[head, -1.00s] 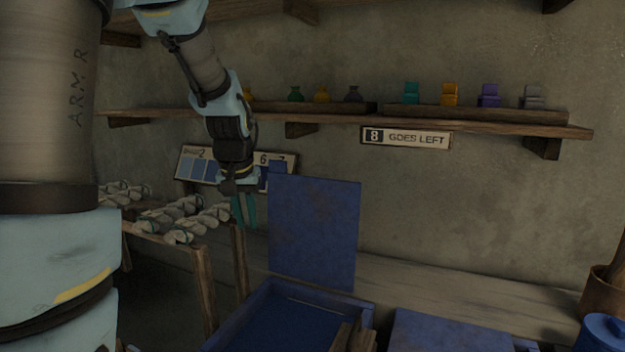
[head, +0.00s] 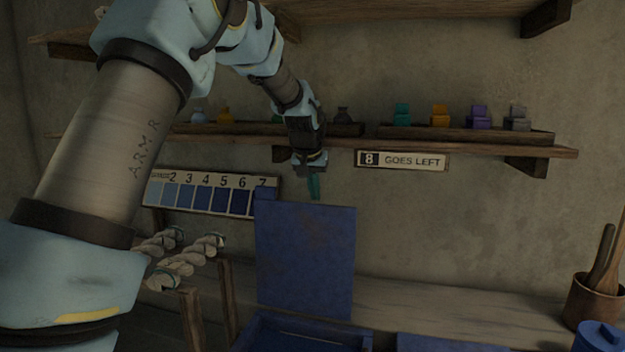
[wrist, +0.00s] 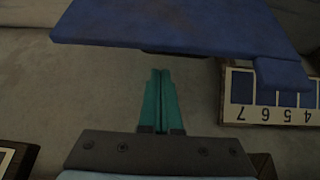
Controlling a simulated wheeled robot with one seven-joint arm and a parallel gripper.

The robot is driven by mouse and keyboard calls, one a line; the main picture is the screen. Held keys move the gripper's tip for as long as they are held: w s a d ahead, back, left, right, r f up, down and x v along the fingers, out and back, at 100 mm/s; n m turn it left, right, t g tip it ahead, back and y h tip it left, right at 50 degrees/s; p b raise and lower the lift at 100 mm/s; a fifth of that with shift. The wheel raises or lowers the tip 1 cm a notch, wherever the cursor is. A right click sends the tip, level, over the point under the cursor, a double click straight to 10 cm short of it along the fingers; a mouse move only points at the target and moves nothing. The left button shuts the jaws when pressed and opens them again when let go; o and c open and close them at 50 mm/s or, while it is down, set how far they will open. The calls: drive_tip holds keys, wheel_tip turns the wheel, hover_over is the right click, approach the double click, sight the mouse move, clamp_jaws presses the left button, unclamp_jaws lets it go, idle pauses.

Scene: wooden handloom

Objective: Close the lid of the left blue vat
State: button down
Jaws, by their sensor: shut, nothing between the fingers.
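The left blue vat (head: 262,335) is at the bottom of the head view, with only its upper part in frame. Its blue lid (head: 305,262) stands open, upright at the vat's back. A small tab (head: 266,193) rises from the lid's upper left corner. My gripper (head: 315,196) points down just above the lid's top edge, its teal fingers together and empty. In the wrist view the lid (wrist: 180,25) spans the top, ahead of the fingertips (wrist: 160,72), with a visible gap. The exact depth between fingers and lid is unclear.
Another blue lid (head: 450,344) lies flat at the lower right. A shelf (head: 440,145) with small pots and coloured blocks is behind my gripper. A numbered colour chart (head: 210,193) and skeins on a rack (head: 190,262) are left. A utensil pot (head: 590,297) is far right.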

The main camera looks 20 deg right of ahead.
drive_tip(key=p+x, duration=0.1)
drive_tip(key=x, duration=0.3)
drive_tip(key=shift+w+d+f, duration=0.1)
drive_tip(key=shift+f, duration=0.1)
